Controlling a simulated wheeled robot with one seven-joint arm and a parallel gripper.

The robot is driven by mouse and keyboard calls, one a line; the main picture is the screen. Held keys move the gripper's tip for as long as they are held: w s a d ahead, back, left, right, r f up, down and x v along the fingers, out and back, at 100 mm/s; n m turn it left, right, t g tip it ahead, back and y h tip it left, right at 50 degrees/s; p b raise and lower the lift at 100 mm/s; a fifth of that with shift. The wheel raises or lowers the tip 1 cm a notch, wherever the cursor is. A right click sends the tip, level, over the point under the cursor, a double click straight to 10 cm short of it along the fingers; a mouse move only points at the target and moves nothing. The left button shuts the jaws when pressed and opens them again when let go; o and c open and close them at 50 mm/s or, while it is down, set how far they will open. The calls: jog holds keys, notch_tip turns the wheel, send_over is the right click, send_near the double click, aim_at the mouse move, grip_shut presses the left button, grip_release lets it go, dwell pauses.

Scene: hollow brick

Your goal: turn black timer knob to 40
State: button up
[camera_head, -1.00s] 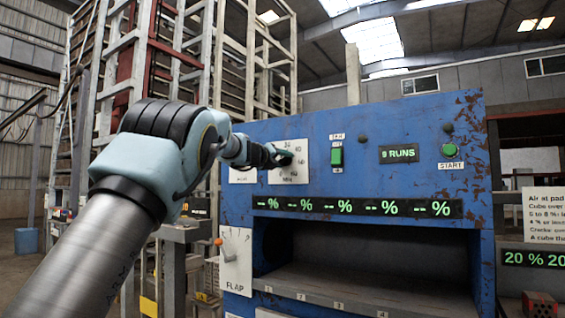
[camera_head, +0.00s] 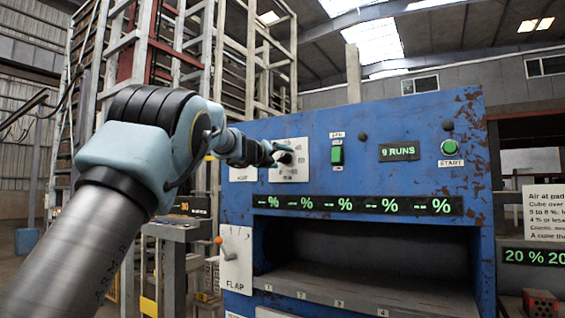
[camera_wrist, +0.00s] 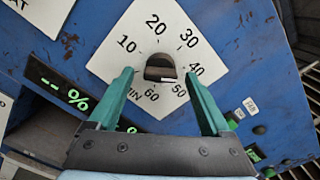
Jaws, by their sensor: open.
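The black timer knob (camera_wrist: 160,67) sits in the middle of a white dial plate (camera_wrist: 188,28) on the blue panel. The dial is numbered 10 to 60. A small white mark shows at the knob's lower right edge, on the side of 50 and 60; its exact reading is unclear. My gripper (camera_wrist: 158,76) is open, with one green finger to each side of the knob in the wrist view and gaps between. In the head view my gripper (camera_head: 268,153) is just left of the knob (camera_head: 286,158), partly covering the dial plate (camera_head: 291,174).
Right of the dial are a green switch (camera_head: 337,154), a "9 RUNS" display (camera_head: 399,152) and a green START button (camera_head: 450,147). Below are a row of % displays (camera_head: 358,206) and an open bay (camera_head: 370,250). A FLAP lever plate (camera_head: 236,262) is at lower left.

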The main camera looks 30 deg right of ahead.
jog(key=b+v, duration=0.2)
jog(key=v, duration=0.7)
jog(key=shift+b, duration=0.3)
jog(key=w+a+f+n+t+y+p, duration=0.1)
jog(key=w+a+f+n+y+p, duration=0.15)
jog(key=a+f+n, duration=0.45)
jog(key=w+a+f+n+t+y+p, duration=0.1)
jog(key=w+a+f+n+t+y, duration=0.2)
jog(key=a+n, duration=0.4)
jog(key=w+a+f+n+y+p, duration=0.2)
jog(key=a+f+n+y, duration=0.25)
jog(key=a, duration=0.45)
jog(key=s+a+f+n+g+y+p, duration=0.35)
jog(key=s+a+f+n, duration=0.35)
jog(key=a+f+n, duration=0.4)
jog(key=s+a+f+n+g, duration=0.2)
jog(key=s+a+f+n, duration=0.1)
jog(key=s, duration=0.5)
jog(key=s+a+f+n+g+y+p, duration=0.1)
jog(key=s+a+f+n+g, duration=0.2)
jog(key=s+f, duration=0.2)
jog(key=s+a+f+n+g+y+p, duration=0.1)
jog(key=s+a+f+n+g, duration=0.1)
jog(key=s, duration=0.9)
notch_tip(320, 180, down, 3)
jog(key=shift+a+r+n+g, duration=0.25)
jog(key=shift+a+n+g, duration=0.1)
jog(key=shift+a+n, duration=0.6)
